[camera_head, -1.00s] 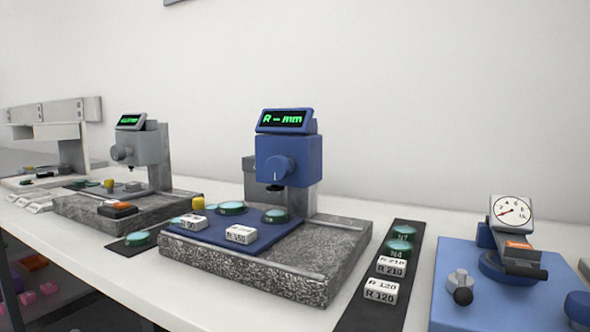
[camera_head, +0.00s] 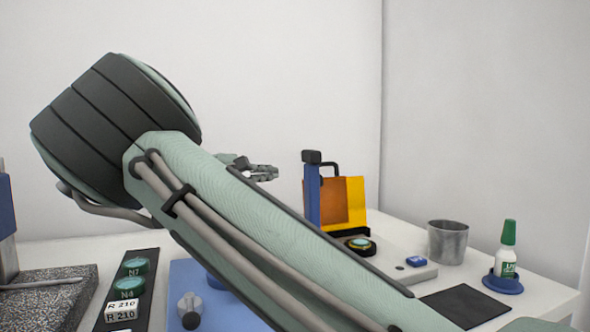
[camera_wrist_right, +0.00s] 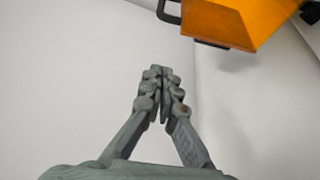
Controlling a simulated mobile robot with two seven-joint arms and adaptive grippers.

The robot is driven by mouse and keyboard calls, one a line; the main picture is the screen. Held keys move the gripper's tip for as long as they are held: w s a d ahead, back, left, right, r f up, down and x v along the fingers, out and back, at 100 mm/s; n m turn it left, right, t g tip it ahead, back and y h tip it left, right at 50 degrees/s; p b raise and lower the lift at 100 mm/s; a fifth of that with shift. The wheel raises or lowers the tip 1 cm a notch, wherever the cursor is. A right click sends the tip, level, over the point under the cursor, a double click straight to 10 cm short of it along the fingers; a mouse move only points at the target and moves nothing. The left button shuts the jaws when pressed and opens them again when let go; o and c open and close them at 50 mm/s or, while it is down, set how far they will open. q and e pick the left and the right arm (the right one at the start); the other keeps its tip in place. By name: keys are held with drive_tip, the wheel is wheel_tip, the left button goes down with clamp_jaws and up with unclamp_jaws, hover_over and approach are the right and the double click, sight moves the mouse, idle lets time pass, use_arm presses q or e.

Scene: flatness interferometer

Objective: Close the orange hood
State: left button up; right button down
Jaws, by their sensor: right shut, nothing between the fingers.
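The orange hood (camera_head: 357,192) stands at the back right of the table, behind a blue post with a black top (camera_head: 312,190). It has a black handle at its upper left. Under and in front of it is a pale base plate (camera_head: 428,272) with a round dark holder carrying a green disc (camera_head: 359,244). My right gripper (camera_head: 275,173) is shut and empty, in the air left of the hood and apart from it. In the right wrist view the shut fingertips (camera_wrist_right: 160,72) point up the picture; the hood (camera_wrist_right: 235,18) and part of its handle show beyond them, upper right. My left gripper is out of view.
My right arm crosses the middle and hides part of the table. A metal cup (camera_head: 447,243), a green-capped bottle (camera_head: 508,250) in a blue holder and a black mat (camera_head: 465,305) are at right. A blue plate (camera_head: 195,275) and dark strip (camera_head: 105,312) are at left.

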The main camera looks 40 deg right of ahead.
use_arm(q)
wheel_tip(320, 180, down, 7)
drive_tip(key=p, duration=0.2)
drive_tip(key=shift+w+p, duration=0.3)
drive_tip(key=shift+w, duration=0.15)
use_arm(e)
drive_tip(key=s+d, duration=0.2)
drive_tip(key=d, duration=0.6)
drive_tip(key=shift+s+d, duration=0.15)
drive_tip(key=shift+s, duration=0.1)
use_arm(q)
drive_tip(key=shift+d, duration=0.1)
